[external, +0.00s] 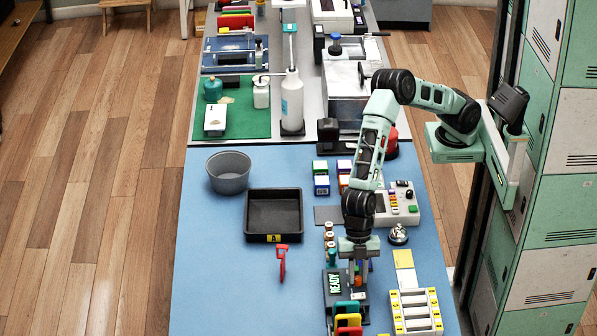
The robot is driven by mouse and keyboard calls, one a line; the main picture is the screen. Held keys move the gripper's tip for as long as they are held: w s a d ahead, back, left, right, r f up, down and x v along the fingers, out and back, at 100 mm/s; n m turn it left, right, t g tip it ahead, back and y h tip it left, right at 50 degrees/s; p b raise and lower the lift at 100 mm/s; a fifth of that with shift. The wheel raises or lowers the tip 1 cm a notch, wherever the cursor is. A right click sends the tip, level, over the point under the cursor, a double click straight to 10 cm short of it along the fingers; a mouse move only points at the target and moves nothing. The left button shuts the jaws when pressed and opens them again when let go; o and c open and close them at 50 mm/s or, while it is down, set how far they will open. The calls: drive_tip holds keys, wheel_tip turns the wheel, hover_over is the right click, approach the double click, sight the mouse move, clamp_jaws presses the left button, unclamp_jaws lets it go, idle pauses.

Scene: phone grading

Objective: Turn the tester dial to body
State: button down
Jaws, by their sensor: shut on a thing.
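The tester is a dark box with a green READY screen (336,284) at the lower middle of the blue table. My gripper (358,286) points straight down at the tester, just right of the screen. Its fingers are shut on the tester's dial, which is mostly hidden under them. The dial's pointer and its position marks are too small and covered to read.
Colored upright folders (348,320) stand just in front of the tester. Several small bottles (329,240) stand close behind it. A white slotted rack (417,310) with yellow labels lies to the right. A black tray (273,195) and a red tool (281,262) lie left; the front left table is clear.

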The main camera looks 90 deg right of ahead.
drive_tip(key=shift+s+m+t+b, duration=0.1)
drive_tip(key=shift+m+t+b, duration=0.7)
drive_tip(key=shift+m, duration=1.4)
drive_tip(key=shift+r, duration=0.1)
drive_tip(key=c, duration=1.3)
unclamp_jaws()
drive_tip(key=v, duration=1.7)
drive_tip(key=shift+s+a+r, duration=0.15)
drive_tip(key=shift+a+r, duration=0.1)
